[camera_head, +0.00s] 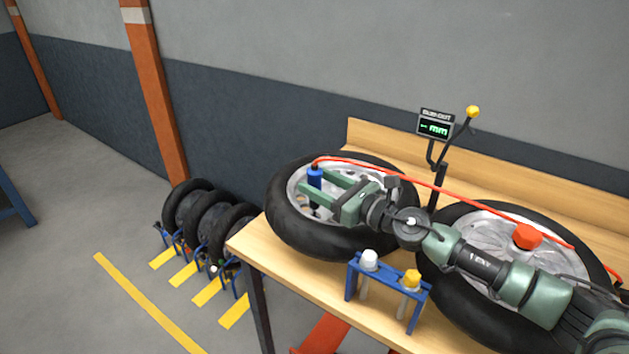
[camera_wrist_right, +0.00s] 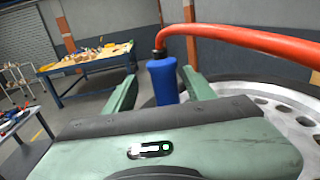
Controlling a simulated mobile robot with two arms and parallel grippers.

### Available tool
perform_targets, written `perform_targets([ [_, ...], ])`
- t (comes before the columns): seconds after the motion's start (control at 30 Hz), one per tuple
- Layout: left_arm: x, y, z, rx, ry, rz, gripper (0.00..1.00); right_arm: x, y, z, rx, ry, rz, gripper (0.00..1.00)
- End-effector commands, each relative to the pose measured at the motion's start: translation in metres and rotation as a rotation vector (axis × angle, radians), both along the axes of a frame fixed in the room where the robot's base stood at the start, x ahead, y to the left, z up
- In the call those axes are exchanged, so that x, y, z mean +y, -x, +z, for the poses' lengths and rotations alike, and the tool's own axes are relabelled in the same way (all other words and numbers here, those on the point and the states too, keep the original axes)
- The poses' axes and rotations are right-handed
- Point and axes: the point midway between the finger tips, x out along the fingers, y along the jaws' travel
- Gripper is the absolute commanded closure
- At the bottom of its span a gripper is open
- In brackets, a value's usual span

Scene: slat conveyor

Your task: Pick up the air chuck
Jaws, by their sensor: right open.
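The air chuck (camera_head: 314,174) is a blue upright cylinder with a red hose from its top. It stands over the left wheel's hub area; a dark stem shows below it. My right gripper (camera_head: 317,182) is open, reaching in from the right over the left wheel, with its two green fingers around the chuck. In the right wrist view the chuck (camera_wrist_right: 162,82) sits between the fingers (camera_wrist_right: 160,84), with a gap on the left and a smaller one on the right. Contact is not visible. The chuck's lower part is hidden there by the gripper body. My left gripper is not in view.
The left wheel (camera_head: 289,229) and the right wheel (camera_head: 447,284) lie on the wooden bench (camera_head: 301,276). A blue rack (camera_head: 388,282) holds a white-capped and a yellow-capped item in front. The red hose (camera_head: 452,190) runs right above my arm. A gauge display (camera_head: 436,124) stands behind.

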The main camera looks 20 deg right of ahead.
Motion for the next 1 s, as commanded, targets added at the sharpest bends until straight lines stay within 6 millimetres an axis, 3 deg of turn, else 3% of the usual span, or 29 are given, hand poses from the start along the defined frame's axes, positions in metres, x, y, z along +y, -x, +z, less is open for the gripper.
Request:
perform_targets([
  [0.3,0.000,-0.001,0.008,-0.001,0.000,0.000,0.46,0.020,-0.036,-0.006,-0.001,-0.002,-0.001,0.45],
  [0.6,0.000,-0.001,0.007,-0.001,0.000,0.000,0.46,0.022,-0.039,-0.008,0.000,0.000,-0.001,0.45],
  [0.8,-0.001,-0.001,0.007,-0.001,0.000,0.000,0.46,0.022,-0.039,-0.008,0.000,0.000,-0.001,1.00],
  [1.0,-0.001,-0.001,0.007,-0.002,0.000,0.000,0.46,0.022,-0.040,-0.007,-0.001,-0.001,-0.002,1.00],
])
